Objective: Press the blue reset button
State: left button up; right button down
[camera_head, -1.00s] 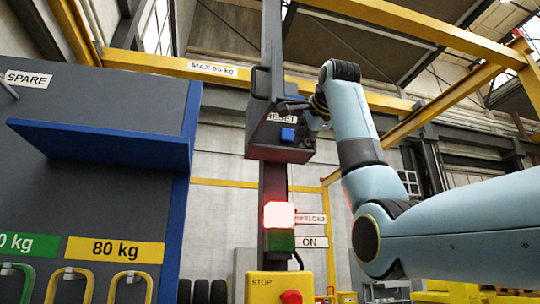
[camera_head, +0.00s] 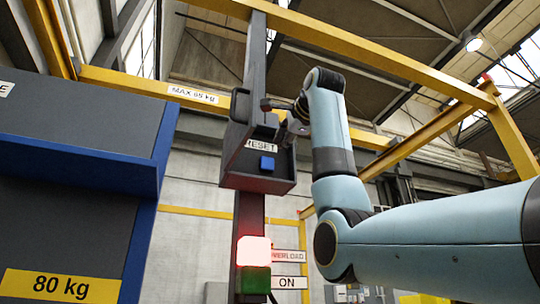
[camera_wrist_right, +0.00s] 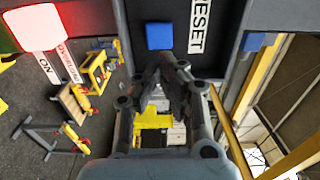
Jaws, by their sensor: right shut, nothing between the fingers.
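The blue reset button (camera_head: 267,163) sits on the lower front of a dark box (camera_head: 238,181) on a post, below a white RESET label (camera_head: 261,146). My right gripper (camera_head: 284,132) is above and to the right of the button in the head view, in front of the box's right side. In the right wrist view the button (camera_wrist_right: 159,36) shows whole, just beyond the shut, empty fingertips (camera_wrist_right: 168,62). The fingers look close to it but apart; the exact gap is hard to tell. My left gripper is not in view.
Below the box, a lit red-white lamp (camera_head: 254,251) sits above a green ON block (camera_head: 254,280). A grey panel with a blue ledge (camera_head: 80,160) stands at left. A yellow beam (camera_head: 205,96) crosses behind the post.

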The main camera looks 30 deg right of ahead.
aim_at(268, 162)
jog(key=p+x, duration=0.5)
jog(key=x, duration=0.4)
jog(key=shift+w+r, duration=0.15)
jog(key=shift+w, duration=0.05)
jog(key=shift+w+p, duration=0.2)
jog(key=shift+p, duration=0.1)
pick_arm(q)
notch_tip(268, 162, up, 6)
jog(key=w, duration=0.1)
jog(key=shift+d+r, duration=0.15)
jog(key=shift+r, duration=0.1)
pick_arm(e)
jog(key=shift+w+d, duration=0.1)
jog(key=shift+w, duration=0.05)
